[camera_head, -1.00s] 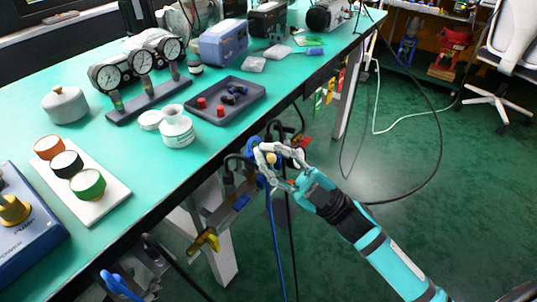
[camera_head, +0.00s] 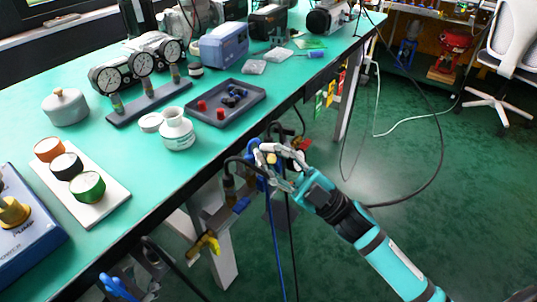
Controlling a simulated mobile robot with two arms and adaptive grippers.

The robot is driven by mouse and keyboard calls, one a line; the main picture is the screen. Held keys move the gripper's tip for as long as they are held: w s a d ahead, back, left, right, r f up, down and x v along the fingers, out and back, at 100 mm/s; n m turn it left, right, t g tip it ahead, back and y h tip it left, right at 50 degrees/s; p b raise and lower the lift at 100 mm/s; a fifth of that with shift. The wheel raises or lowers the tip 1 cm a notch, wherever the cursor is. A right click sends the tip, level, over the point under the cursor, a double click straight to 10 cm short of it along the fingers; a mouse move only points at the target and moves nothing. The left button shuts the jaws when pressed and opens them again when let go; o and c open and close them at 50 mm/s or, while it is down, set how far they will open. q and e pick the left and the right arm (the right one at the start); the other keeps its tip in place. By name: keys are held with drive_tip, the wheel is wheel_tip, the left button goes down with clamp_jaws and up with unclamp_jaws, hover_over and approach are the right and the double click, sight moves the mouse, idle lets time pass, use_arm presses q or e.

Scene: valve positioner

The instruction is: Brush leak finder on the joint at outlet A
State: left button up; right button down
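My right gripper (camera_head: 281,163) reaches in from the lower right and is beside the bench's front edge, at a fitting with blue and brass parts. A small pale or yellowish piece shows between its fingers, too small to name; whether the fingers close on it is unclear. An open white bottle (camera_head: 177,131) stands on the bench with a round white lid (camera_head: 150,122) beside it. Valve fittings (camera_head: 226,205) with a yellow handle (camera_head: 207,243) hang below the bench edge. No outlet A label is readable, and no brush is clearly visible. My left gripper is not in view.
A dark tray (camera_head: 257,108) with red and dark caps, a gauge stand (camera_head: 147,103), a grey lidded pot (camera_head: 66,108) and a white block with three round caps (camera_head: 112,207) stand on the green bench. Blue and black hoses hang near my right gripper.

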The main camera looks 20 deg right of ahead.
sight(273, 160)
use_arm(q)
drive_tip(key=shift+w+d+r, duration=0.15)
drive_tip(key=shift+w+r, duration=0.05)
drive_tip(key=shift+r, duration=0.1)
use_arm(e)
drive_tip(key=shift+w, duration=0.25)
use_arm(q)
drive_tip(key=shift+s+a+f, duration=0.25)
drive_tip(key=shift+s+f, duration=0.05)
drive_tip(key=shift+f, duration=0.1)
use_arm(e)
drive_tip(key=shift+d, duration=0.35)
use_arm(q)
drive_tip(key=shift+s, duration=0.15)
